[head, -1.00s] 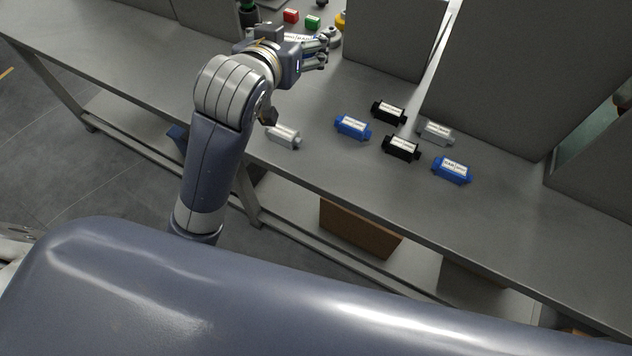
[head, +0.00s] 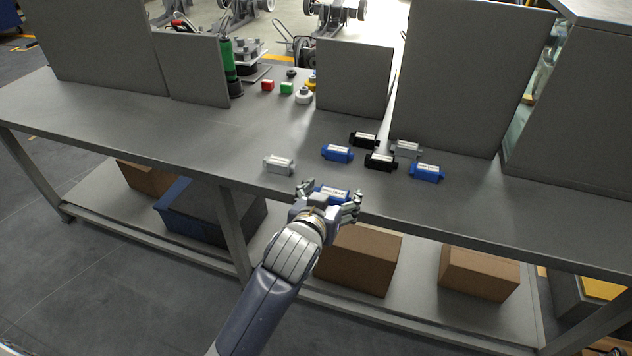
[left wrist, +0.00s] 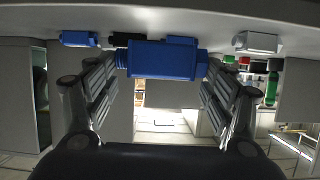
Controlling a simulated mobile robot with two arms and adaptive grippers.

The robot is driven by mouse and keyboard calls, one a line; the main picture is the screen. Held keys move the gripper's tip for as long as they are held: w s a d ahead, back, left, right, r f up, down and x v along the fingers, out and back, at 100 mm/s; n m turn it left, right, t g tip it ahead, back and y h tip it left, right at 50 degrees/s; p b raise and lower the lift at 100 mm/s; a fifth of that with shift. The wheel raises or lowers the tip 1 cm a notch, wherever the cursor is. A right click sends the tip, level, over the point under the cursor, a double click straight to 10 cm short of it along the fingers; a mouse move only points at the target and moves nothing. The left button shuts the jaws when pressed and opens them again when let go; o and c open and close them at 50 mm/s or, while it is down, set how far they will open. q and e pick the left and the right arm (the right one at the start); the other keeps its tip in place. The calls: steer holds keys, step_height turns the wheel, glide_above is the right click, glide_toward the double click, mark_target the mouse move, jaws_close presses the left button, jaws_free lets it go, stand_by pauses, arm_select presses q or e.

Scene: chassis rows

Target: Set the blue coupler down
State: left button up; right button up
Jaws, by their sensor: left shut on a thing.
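My left gripper (head: 329,200) is at the front edge of the bench, shut on a blue coupler (head: 332,193) with a white label. In the left wrist view the held blue coupler (left wrist: 160,62) spans the gap between the two fingers. In the head view it overlaps the bench's front edge, and I cannot tell whether it touches the bench. Two other blue couplers (head: 337,153) (head: 426,172) lie on the bench beyond the gripper. My right gripper is in neither view.
Black couplers (head: 380,162) (head: 364,140) and grey couplers (head: 278,165) (head: 406,148) lie around the blue ones. Grey panels (head: 455,80) stand along the back. Red (head: 267,86) and green (head: 286,88) blocks sit farther back. The bench's left part (head: 130,120) is clear.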

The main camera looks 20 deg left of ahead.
arm_select(q)
steer(key=w+a, duration=0.2)
steer(key=w, duration=0.2)
steer(key=w+a+f, duration=0.1)
steer(key=w+a, duration=0.4)
steer(key=w, duration=0.2)
steer(key=shift+w+a+f+p, duration=0.15)
steer(key=shift+w+a+p, duration=0.05)
steer(key=shift+w+p, duration=0.15)
steer(key=shift+w+a, duration=0.15)
steer(key=shift+f, duration=1.8)
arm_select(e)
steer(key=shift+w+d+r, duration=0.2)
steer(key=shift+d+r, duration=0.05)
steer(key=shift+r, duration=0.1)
arm_select(q)
steer(key=shift+f, duration=0.1)
steer(key=o, duration=1.1)
steer(key=shift+c, duration=0.2)
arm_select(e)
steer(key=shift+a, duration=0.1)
arm_select(q)
steer(key=v, duration=1.2)
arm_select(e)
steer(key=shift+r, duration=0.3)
